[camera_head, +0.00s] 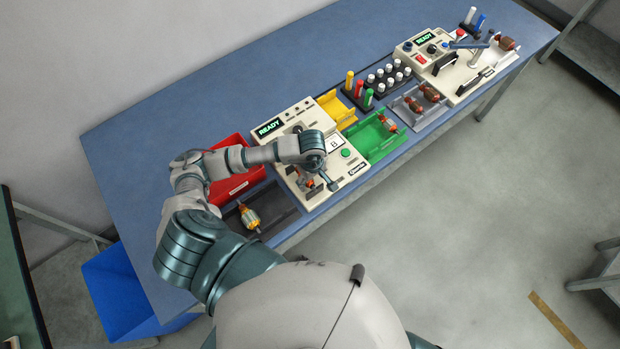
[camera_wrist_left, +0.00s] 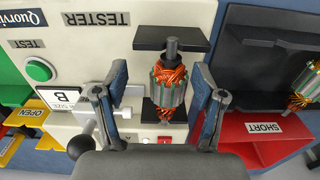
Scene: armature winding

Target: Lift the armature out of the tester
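The tester (camera_head: 345,176) is a cream box on the blue bench, its display reading READY. In the left wrist view its panel (camera_wrist_left: 92,42) carries a TESTER label. The armature (camera_wrist_left: 168,82), with copper windings and a grey shaft, rests upright in that picture across the tester's black supports. In the head view my arm and hand mostly hide it. My left gripper (camera_wrist_left: 160,80) is open, with one blue-padded finger on each side of the armature. Gaps show between the pads and the windings. In the head view the left gripper (camera_head: 314,178) is over the tester. My right gripper is not in view.
A black tray (camera_head: 285,208) left of the tester holds another armature (camera_head: 249,216). A red bin (camera_head: 238,187) marked SHORT, a yellow bin (camera_head: 338,110) and a green bin (camera_head: 366,139) surround the tester. A second machine (camera_head: 455,72) stands farther right. A lever knob (camera_wrist_left: 80,146) is near the left finger.

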